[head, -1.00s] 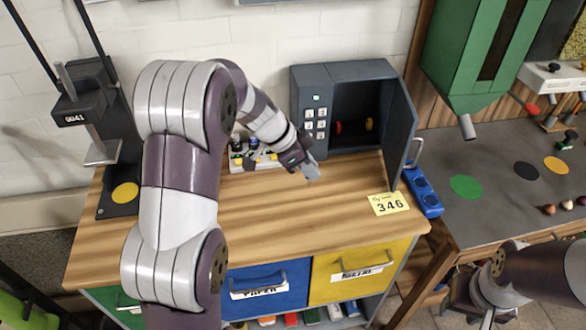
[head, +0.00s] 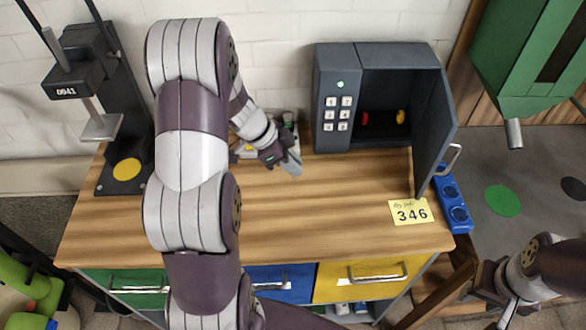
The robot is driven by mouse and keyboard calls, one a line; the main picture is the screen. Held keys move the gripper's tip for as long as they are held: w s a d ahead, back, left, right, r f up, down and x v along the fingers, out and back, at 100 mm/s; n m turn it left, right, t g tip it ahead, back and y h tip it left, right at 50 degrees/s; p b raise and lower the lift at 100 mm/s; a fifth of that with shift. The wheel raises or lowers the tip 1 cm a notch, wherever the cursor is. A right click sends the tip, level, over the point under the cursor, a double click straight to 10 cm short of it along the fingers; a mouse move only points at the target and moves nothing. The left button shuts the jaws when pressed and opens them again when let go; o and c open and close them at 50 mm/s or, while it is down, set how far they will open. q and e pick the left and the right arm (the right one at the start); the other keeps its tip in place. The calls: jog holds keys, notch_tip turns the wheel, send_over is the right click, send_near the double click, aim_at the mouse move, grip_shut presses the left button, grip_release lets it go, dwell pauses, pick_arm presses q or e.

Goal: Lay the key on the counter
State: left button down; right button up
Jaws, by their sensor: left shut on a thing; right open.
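My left gripper (head: 292,164) is over the back middle of the wooden counter (head: 330,215), left of the open safe. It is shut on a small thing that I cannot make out. I cannot clearly see a key in this view. Whether the gripper touches the counter is hard to tell. My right gripper (head: 505,308) is low at the right edge of the picture, in front of the grey bench, open and apart from the counter.
The grey safe (head: 326,105) has its door (head: 436,130) swung out; a red thing (head: 364,118) and a yellow thing (head: 400,117) are inside. A yellow note (head: 410,211) reading 346 lies near the right edge. A black press (head: 123,160) stands left. The counter's middle is clear.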

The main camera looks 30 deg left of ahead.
pick_arm(q)
jog(key=shift+s+f, duration=0.15)
jog(key=shift+f, duration=0.7)
jog(key=shift+f, duration=0.1)
jog(key=c, duration=1.1)
grip_release()
jog(key=shift+o, duration=0.2)
